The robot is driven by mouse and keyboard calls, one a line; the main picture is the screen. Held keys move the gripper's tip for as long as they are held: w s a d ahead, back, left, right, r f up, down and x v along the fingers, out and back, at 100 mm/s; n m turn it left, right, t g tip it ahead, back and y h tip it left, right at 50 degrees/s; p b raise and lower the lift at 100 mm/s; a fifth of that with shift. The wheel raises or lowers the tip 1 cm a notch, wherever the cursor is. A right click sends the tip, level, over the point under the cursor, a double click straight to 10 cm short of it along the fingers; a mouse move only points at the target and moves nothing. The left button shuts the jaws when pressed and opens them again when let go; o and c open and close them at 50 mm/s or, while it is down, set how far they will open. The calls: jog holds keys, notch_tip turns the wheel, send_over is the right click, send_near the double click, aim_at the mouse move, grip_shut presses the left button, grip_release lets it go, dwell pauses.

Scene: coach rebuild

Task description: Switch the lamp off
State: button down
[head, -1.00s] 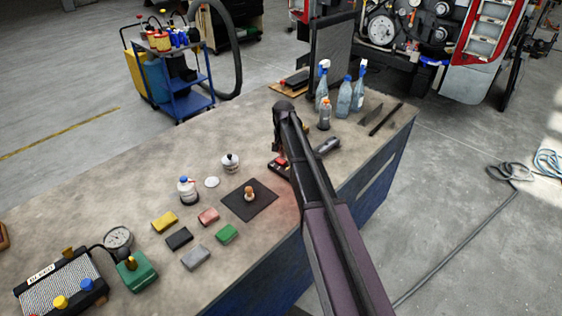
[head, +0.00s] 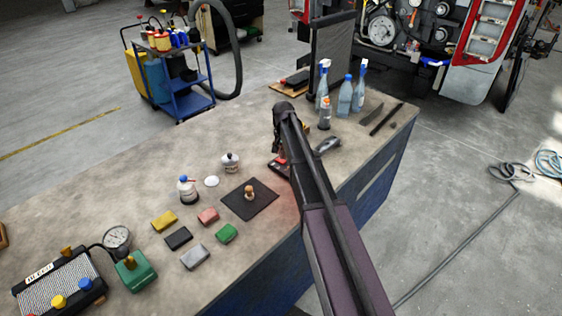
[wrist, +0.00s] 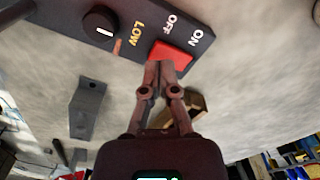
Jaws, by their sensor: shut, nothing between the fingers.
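In the wrist view a dark control box carries a red rocker switch (wrist: 172,55) between the words OFF and ON, and a round black knob (wrist: 101,25) beside the word LOW. My gripper (wrist: 160,66) is shut and empty, with its fingertips at the red switch's edge, on the OFF side. They look in contact or very close; I cannot tell which. In the head view my arm hides most of the control box (head: 276,170). A faint red glow lies on the bench near its front edge. I cannot make out the lamp itself.
Spray bottles (head: 345,97) stand beyond my arm. A blue cart (head: 182,80) stands behind the bench.

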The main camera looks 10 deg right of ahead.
aim_at(283, 161)
jog(key=shift+f+b, duration=1)
dwell(0.8)
jog(key=shift+r, duration=0.1)
jog(key=shift+r+p, duration=3.45)
jog(key=shift+p, duration=0.1)
